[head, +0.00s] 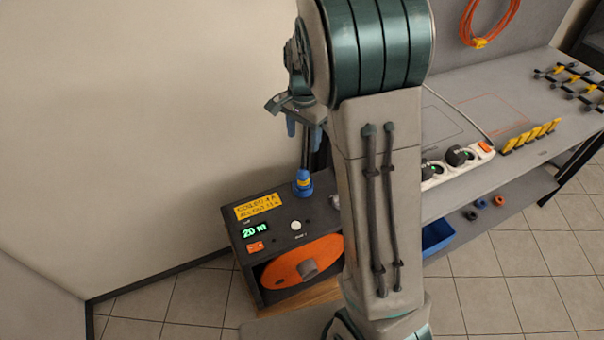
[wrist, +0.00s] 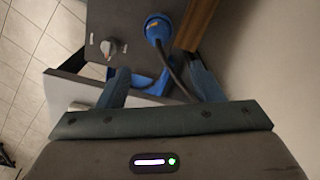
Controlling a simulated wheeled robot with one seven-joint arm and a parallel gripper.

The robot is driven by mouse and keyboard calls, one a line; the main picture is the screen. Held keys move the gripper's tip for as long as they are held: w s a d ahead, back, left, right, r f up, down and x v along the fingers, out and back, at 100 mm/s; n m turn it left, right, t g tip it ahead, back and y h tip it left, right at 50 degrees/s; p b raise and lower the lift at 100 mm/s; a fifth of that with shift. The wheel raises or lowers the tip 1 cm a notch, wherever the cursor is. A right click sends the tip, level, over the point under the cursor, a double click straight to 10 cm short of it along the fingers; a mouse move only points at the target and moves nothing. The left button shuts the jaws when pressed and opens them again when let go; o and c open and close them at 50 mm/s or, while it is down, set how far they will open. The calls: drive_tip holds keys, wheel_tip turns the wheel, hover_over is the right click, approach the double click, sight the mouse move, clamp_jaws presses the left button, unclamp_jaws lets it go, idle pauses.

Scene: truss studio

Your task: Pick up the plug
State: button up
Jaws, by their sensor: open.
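A blue plug (head: 303,185) with a small yellow mark stands on top of the dark box (head: 283,213). Its black cable (head: 305,150) rises from it toward my gripper. In the wrist view the plug (wrist: 157,28) sits beyond my fingertips, and the cable runs back between the fingers. My gripper (head: 303,131) is above the plug, with blue fingers spread and nothing between them but the cable's line of sight. In the wrist view the gripper (wrist: 160,78) is open and apart from the plug. My arm hides part of the box's right side.
The box carries a yellow label (head: 258,205), a green display (head: 255,230) and an orange disc (head: 302,262). At right is a grey workbench (head: 480,110) with a white power strip (head: 457,165) and yellow clips (head: 530,136). A blue bin (head: 437,236) is below. A wall stands behind the box.

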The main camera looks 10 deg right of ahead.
sight(303, 168)
wheel_tip(303, 168, down, 8)
drive_tip(key=shift+w+f+p, duration=0.15)
drive_tip(key=shift+f+p, duration=0.1)
drive_tip(key=shift+p, duration=0.25)
drive_tip(key=shift+s+a+f+p, duration=0.15)
drive_tip(key=shift+f+p, duration=0.1)
drive_tip(key=shift+f, duration=0.65)
drive_tip(key=shift+s+d+f+p, duration=0.1)
drive_tip(key=shift+f+p, duration=0.2)
drive_tip(key=shift+f, duration=0.65)
drive_tip(key=shift+s+a+f+p, duration=0.15)
drive_tip(key=shift+f+p, duration=0.1)
drive_tip(key=shift+f, duration=0.65)
drive_tip(key=shift+d, duration=0.1)
drive_tip(key=c, duration=1.1)
